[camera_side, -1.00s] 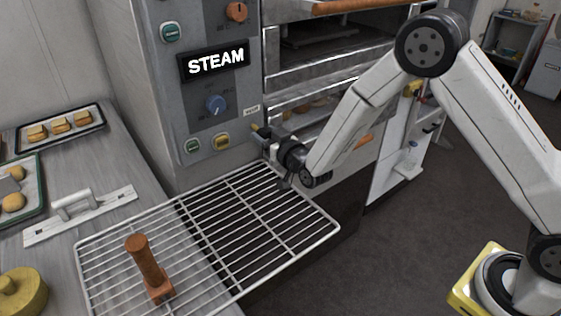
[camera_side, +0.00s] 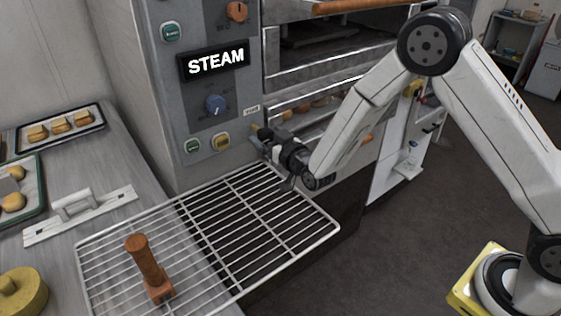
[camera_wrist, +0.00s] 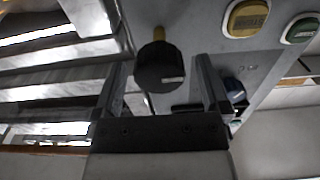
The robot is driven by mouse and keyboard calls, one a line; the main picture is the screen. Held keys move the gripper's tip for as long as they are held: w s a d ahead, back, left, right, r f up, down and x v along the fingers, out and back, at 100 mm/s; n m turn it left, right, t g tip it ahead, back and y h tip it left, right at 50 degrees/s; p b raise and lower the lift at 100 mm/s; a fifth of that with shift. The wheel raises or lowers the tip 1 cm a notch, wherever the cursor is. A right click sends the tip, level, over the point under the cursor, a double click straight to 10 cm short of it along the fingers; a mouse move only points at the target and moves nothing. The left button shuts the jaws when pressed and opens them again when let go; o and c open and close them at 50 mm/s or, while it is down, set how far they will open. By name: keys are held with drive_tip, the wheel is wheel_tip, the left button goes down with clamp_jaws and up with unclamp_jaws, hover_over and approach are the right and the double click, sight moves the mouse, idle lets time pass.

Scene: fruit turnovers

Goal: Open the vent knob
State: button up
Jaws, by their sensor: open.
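The vent knob (camera_wrist: 160,63) is a dark, ridged knob with a pale mark on its face, on a yellow stem. In the wrist view it sits between and just beyond my fingertips, with gaps on both sides. In the side view the knob (camera_side: 264,134) shows low on the oven's grey control panel, beside a small label (camera_side: 251,110). My gripper (camera_side: 268,147) is open and close in front of it, partly hiding that area. In the wrist view both fingers of my gripper (camera_wrist: 161,67) are apart, with nothing held.
A wire rack (camera_side: 290,254) extends below my gripper, with a wooden-handled tool (camera_side: 145,263) on it. Oven decks with metal fronts (camera_side: 330,62) stand to the right.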

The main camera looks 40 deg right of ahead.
drive_tip(key=s, duration=0.7)
drive_tip(key=shift+d, duration=0.1)
idle(0.5)
drive_tip(key=s+d+g, duration=0.4)
drive_tip(key=s+g, duration=0.3)
drive_tip(key=s, duration=0.4)
drive_tip(key=s+d+f+g, duration=0.1)
drive_tip(key=s+d+g, duration=0.3)
drive_tip(key=s+g, duration=0.4)
drive_tip(key=s, duration=0.2)
drive_tip(key=shift+s+f, duration=0.3)
drive_tip(key=shift+s, duration=0.05)
